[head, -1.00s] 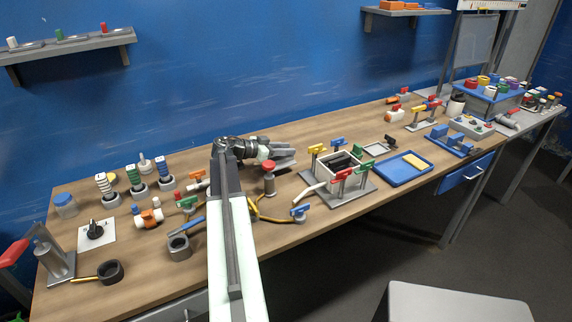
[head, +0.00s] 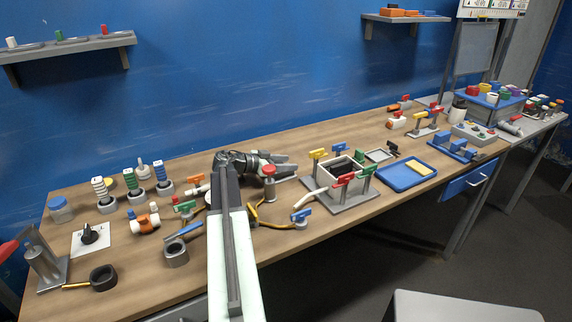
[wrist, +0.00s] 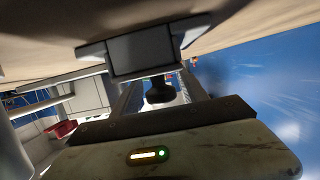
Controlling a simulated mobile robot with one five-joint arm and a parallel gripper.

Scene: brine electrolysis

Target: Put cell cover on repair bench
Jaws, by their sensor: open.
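My gripper (head: 288,167) is over the middle of the workbench, behind a red-topped post (head: 268,170), its fingers pointing right and spread apart. In the wrist view, a grey block-like part (wrist: 140,52) with a black knob (wrist: 159,91) lies ahead, the knob appearing between the fingers; it may be the cell cover. I cannot tell whether the fingers touch it. A white open-topped box (head: 322,176) with a dark inside stands right of the gripper, ringed by coloured handles. I cannot tell which surface is the repair bench.
Valves and bottles crowd the table's left. A grey stool (head: 465,308) stands in front. The back of the table is mostly clear.

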